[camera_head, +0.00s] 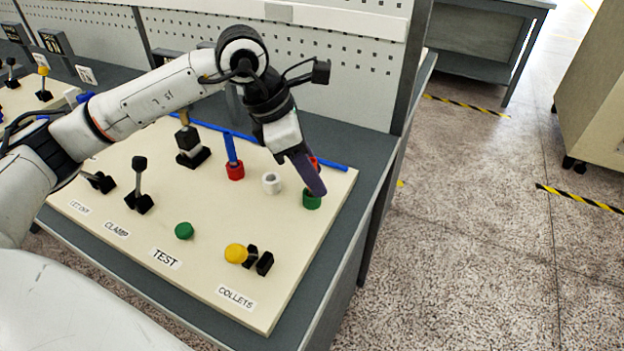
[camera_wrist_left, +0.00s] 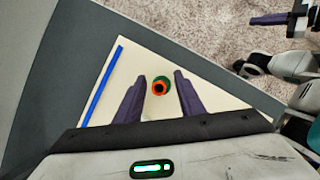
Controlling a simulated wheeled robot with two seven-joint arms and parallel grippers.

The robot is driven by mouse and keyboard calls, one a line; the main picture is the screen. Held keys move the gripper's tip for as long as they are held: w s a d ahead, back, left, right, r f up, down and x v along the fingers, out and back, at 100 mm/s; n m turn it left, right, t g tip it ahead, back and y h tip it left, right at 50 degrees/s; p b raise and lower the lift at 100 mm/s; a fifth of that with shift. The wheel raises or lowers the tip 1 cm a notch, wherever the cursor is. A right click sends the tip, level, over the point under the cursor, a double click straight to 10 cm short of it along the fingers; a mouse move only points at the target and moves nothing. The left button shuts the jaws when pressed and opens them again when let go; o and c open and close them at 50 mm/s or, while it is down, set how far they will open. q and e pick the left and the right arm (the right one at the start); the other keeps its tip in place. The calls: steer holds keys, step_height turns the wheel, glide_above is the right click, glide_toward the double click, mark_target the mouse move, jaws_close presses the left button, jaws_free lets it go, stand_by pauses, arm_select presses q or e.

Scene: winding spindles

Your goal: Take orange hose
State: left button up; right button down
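The orange hose (camera_wrist_left: 158,88) shows in the left wrist view as an orange-red ring with a dark centre, end-on, at the green collet (camera_wrist_left: 166,82). In the head view, a little of the hose (camera_head: 315,162) shows behind my fingers, above the green collet (camera_head: 311,201). My left gripper (camera_head: 318,190) points down at it with purple fingers. In the left wrist view, my left gripper (camera_wrist_left: 162,75) is open, one finger on each side of the hose, with gaps visible. Part of my right gripper (camera_wrist_left: 268,18) shows at the upper right; its opening is unclear.
A blue hose (camera_head: 231,150) stands in a red collet (camera_head: 235,171), beside an empty-looking white collet (camera_head: 271,183). A long blue strip (camera_head: 200,125) runs along the cream board's back. A yellow knob (camera_head: 235,253), green button (camera_head: 184,231) and black clamp lever (camera_head: 140,180) stand nearer.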

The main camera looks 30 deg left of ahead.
arm_select(q)
jaws_close()
